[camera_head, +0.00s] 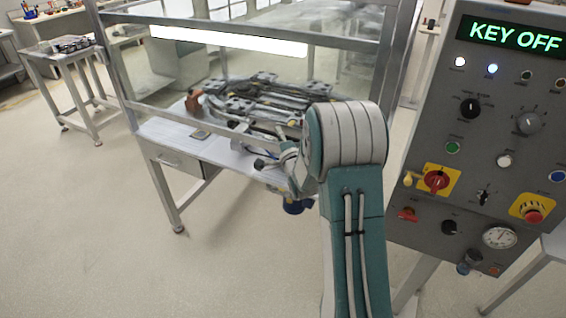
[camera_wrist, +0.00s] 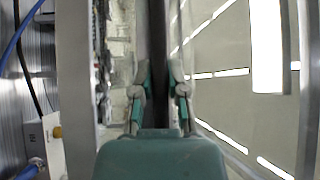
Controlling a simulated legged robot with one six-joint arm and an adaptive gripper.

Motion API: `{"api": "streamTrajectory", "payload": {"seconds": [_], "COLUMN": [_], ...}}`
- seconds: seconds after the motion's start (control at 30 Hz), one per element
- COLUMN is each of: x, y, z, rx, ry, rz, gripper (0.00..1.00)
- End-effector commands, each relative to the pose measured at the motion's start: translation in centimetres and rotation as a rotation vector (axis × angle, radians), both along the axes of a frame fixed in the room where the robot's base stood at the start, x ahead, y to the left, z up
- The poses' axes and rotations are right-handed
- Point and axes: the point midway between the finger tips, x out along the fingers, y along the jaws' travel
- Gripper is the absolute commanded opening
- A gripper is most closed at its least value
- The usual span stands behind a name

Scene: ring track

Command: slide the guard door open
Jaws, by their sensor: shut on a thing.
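The guard door shows in the head view as a clear panel (camera_head: 230,72) in a grey metal frame on the machine enclosure. A bright white strip shows across it. My gripper (camera_wrist: 159,92) shows in the wrist view with its two green-and-grey fingers closed about a dark upright bar (camera_wrist: 158,40), which looks like the door's handle. The clear panel (camera_wrist: 225,100) with white reflections fills the right of the wrist view. In the head view my arm hides the fingertips and the grasp. I cannot tell how far the door stands open.
A control panel (camera_head: 480,130) reading KEY OFF stands close on the right. The machine's bench (camera_head: 180,140) is below the panel, with dark fixtures behind the glass. A side table (camera_head: 65,75) stands far left. Floor at the front left is clear.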

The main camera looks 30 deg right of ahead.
Motion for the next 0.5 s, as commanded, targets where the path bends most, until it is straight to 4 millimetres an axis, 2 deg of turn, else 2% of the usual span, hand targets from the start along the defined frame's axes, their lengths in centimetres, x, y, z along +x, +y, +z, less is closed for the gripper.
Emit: {"api": "streamTrajectory", "payload": {"seconds": [0.03,0.1,0.3,0.5], "x": [0.0,0.0,-0.1,0.0], "y": [0.0,0.0,0.0,0.0], "z": [2.4,4.9,12.1,18.4], "rx": [-0.003,-0.003,-0.003,-0.002], "ry": [-0.012,-0.012,-0.012,-0.009], "rz": [-0.001,-0.001,-0.001,-0.001], "gripper": [0.00,0.00,0.00,0.00]}}
